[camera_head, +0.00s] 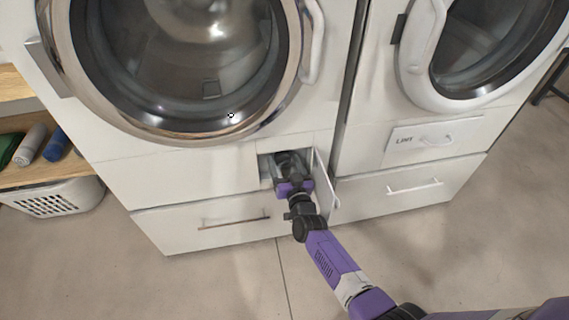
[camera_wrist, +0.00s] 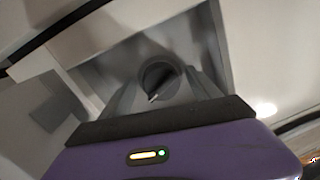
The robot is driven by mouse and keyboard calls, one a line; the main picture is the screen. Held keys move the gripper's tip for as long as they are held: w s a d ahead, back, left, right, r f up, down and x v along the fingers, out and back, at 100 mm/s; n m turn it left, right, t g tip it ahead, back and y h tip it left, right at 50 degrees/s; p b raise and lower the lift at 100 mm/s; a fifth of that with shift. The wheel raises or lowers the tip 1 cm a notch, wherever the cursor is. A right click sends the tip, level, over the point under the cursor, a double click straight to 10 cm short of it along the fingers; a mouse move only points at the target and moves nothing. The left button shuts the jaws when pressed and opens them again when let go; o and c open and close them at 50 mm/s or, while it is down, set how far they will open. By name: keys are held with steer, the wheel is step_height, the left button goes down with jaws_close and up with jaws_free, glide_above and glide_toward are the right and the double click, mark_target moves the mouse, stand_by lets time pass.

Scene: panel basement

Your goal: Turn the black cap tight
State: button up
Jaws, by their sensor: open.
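The black cap (camera_wrist: 160,78) is a round dark knob with a raised grip bar and a light pointer mark toward its lower left. It sits in the small recess (camera_wrist: 200,48) low on the washer's front. My gripper (camera_wrist: 165,92) reaches into this recess with its fingers apart, one on each side of the cap. Whether the fingers touch the cap cannot be told. In the head view my gripper (camera_head: 290,163) fills the recess and hides the cap.
The small hatch door (camera_head: 324,184) stands open just right of my arm. The washer door (camera_head: 180,60) is above, and a drawer with a handle (camera_head: 234,223) is below. A dryer with a lint panel (camera_head: 436,139) stands to the right. A white basket (camera_head: 52,198) is at left.

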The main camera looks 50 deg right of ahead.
steer(key=c, duration=1.4)
steer(key=m+b, duration=0.1)
steer(key=m, duration=0.1)
steer(key=m+b, duration=0.1)
steer(key=shift+f+m+b, duration=0.2)
steer(key=shift+m+b, duration=0.1)
steer(key=shift+m, duration=0.1)
steer(key=m+b, duration=0.2)
steer(key=m, duration=0.2)
steer(key=shift+a+m+h, duration=0.15)
steer(key=shift+m+h, duration=0.15)
steer(key=shift+m, duration=0.1)
steer(key=m+b, duration=0.1)
steer(key=m, duration=0.3)
steer(key=shift+r+m+b, duration=0.1)
steer(key=shift+m+b, duration=0.2)
steer(key=shift+m+h+b, duration=0.3)
steer(key=shift+m+b, duration=0.1)
steer(key=shift+m, duration=1.7)
